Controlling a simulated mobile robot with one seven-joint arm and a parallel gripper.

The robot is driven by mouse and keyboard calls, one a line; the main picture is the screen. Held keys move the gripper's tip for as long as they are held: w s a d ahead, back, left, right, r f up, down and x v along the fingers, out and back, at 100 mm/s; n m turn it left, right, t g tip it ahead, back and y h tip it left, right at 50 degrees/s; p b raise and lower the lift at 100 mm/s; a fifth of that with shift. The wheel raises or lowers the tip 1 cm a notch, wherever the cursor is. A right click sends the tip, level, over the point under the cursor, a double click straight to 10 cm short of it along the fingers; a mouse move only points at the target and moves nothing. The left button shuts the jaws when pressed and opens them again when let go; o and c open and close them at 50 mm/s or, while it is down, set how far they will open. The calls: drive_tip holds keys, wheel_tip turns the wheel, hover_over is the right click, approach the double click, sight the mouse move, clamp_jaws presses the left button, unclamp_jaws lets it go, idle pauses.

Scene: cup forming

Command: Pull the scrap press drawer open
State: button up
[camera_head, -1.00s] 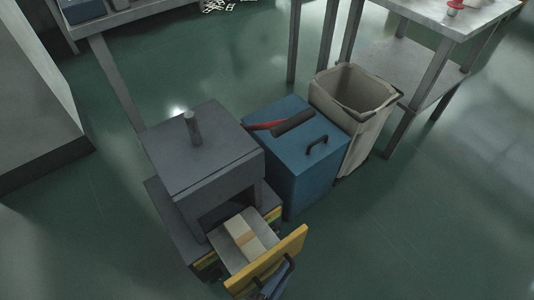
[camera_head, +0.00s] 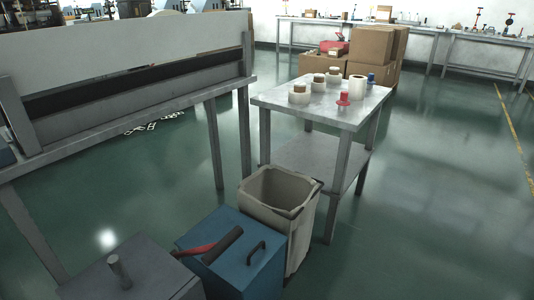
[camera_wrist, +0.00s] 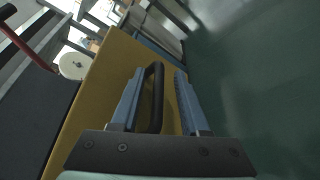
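The scrap press (camera_head: 135,275) is a grey box with a short post on top. Only its upper part shows at the lower left of the head view; its drawer is out of that frame. In the wrist view the drawer's yellow front (camera_wrist: 100,85) fills the middle, with a black bar handle (camera_wrist: 156,100). My gripper (camera_wrist: 159,72) has its two blue fingers apart, one on each side of the handle. A yellow gap shows between the handle and the right finger. How far the drawer stands out does not show now.
A blue box (camera_head: 245,260) with a black handle and a red-and-black lever stands beside the press. A beige bin (camera_head: 300,205) is behind it. A grey table (camera_head: 345,112) with several rolls stands beyond. Green floor (camera_head: 430,220) is open on the right.

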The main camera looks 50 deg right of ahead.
drive_tip(key=shift+r, duration=0.1)
idle(0.3)
drive_tip(key=shift+a+r, duration=0.1)
drive_tip(key=shift+a, duration=0.1)
drive_tip(key=p+v, duration=0.3)
drive_tip(key=v, duration=0.9)
drive_tip(key=shift+a, duration=0.3)
drive_tip(key=shift+s, duration=0.1)
